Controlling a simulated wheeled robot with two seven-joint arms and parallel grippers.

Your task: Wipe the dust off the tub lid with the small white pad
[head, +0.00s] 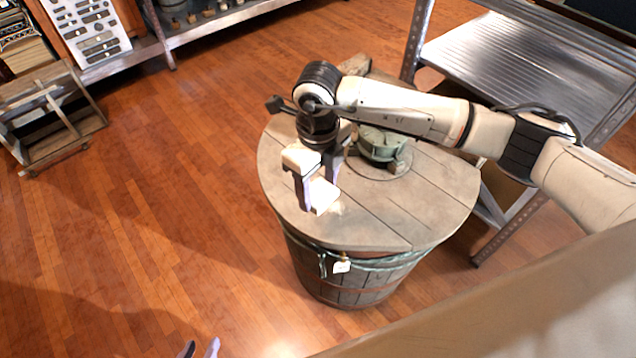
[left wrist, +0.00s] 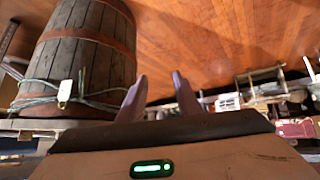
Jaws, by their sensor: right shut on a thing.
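The round wooden tub lid (head: 425,205) lies on top of the staved tub (head: 345,275). My right gripper (head: 319,194) is over the lid's left front part, pointing down, shut on the small white pad (head: 323,196). The pad is low at the lid; I cannot tell whether it touches. A small pale patch shows on the lid beside the pad; I cannot tell whether it is dust. My left gripper (head: 200,349) is at the bottom edge, away from the tub. Its fingers stand apart and empty in the left wrist view (left wrist: 160,95), with the tub at upper left.
A green, round metal object (head: 380,145) stands on the lid behind my right gripper. A cord with a white tag (head: 341,266) circles the tub. A metal shelf (head: 520,60) stands at the right, a wooden crate (head: 50,115) at the left. The floor between is clear.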

